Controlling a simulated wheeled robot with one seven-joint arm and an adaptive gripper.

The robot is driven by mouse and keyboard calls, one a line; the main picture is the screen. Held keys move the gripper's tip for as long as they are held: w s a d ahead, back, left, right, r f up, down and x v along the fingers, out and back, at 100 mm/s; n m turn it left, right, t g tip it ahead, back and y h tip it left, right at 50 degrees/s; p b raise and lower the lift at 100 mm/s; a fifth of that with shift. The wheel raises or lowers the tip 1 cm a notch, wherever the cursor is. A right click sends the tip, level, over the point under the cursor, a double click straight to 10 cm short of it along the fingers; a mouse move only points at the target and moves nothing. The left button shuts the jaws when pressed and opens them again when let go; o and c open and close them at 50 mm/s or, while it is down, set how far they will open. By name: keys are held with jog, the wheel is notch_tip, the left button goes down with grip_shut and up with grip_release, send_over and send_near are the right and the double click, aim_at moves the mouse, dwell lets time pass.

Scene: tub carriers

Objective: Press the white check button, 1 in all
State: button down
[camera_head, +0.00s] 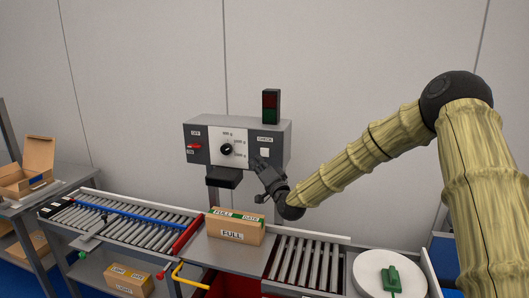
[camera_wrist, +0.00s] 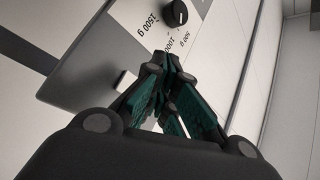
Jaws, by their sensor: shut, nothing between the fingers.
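The white check button (camera_head: 264,152) is a small white square on the right part of the grey control box (camera_head: 212,125), under a label that reads CHECK. In the wrist view a pale block that looks like the button (camera_wrist: 124,80) stands out from the panel, left of the fingers. My gripper (camera_head: 258,163) is shut and empty, close below the button in the head view. In the wrist view my gripper (camera_wrist: 168,62) points at the panel, its tips beside the button and toward the dial. I cannot tell whether it touches the panel.
The box also carries a black dial (camera_head: 226,149), a red switch (camera_head: 194,146) and a signal lamp (camera_head: 271,105) on top, its red and green fields dark. A carton marked FULL (camera_head: 236,226) stands below. Roller conveyors (camera_head: 130,222) and a white round plate (camera_head: 368,271) flank it.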

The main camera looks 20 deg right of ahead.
jog(key=shift+w+d+b, duration=0.3)
jog(key=shift+w+d, duration=0.15)
jog(key=shift+w, duration=0.25)
jog(key=shift+w+d+b, duration=0.3)
jog(key=shift+w+d, duration=0.1)
jog(key=shift+w, duration=0.25)
jog(key=shift+w+d+b, duration=0.5)
jog(key=shift+w+b, duration=0.2)
jog(key=shift+b, duration=0.05)
dwell(1.7)
jog(key=shift+s+a, duration=0.5)
jog(key=shift+s, duration=0.2)
jog(key=s+a, duration=0.1)
jog(key=s+a+b, duration=0.1)
jog(key=s, duration=0.2)
jog(key=shift+s+a, duration=0.1)
jog(key=shift+a, duration=0.3)
dwell(0.4)
dwell(0.6)
